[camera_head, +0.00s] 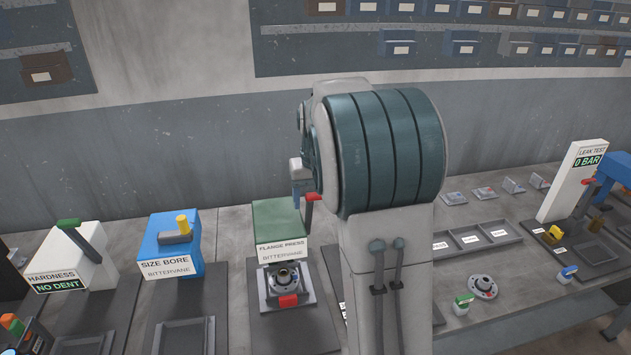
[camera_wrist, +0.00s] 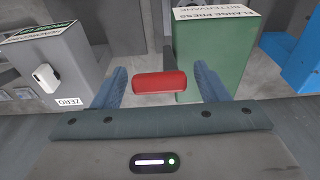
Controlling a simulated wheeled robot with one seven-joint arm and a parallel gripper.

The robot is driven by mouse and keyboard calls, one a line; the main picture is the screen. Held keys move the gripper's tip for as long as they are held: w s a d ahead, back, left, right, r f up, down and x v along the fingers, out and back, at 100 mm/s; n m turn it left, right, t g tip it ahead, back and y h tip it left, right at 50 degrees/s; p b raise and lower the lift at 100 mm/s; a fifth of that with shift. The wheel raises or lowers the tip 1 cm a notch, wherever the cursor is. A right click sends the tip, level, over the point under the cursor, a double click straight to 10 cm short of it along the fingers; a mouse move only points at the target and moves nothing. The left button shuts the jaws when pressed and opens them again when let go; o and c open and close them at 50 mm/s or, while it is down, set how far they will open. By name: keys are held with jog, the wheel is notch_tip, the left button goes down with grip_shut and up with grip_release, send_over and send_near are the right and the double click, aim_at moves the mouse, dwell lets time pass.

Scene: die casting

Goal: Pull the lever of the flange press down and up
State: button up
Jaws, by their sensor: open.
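The flange press (camera_head: 281,217) is a green box with a white label, standing on the bench. It also shows in the wrist view (camera_wrist: 215,55), with its label upside down. Its lever ends in a red handle (camera_head: 312,197), near the press's top right in the head view. In the wrist view the red handle (camera_wrist: 160,85) lies crosswise between the two blue fingers of my gripper (camera_wrist: 160,72). The fingers are open, with a gap on each side of the handle. In the head view my arm hides most of the gripper. A round metal flange (camera_head: 283,277) sits in the fixture below the press.
The blue size bore station (camera_head: 172,245) and the white hardness station (camera_head: 72,262) stand left of the press. A grey box (camera_wrist: 75,65) stands left in the wrist view. The leak test post (camera_head: 572,180), a tray (camera_head: 478,238) and a loose flange (camera_head: 483,287) are to the right.

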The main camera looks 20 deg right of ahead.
notch_tip(320, 180, up, 13)
jog(key=s+b, duration=0.1)
jog(key=shift+s+a+r, duration=0.15)
jog(key=shift+s, duration=0.2)
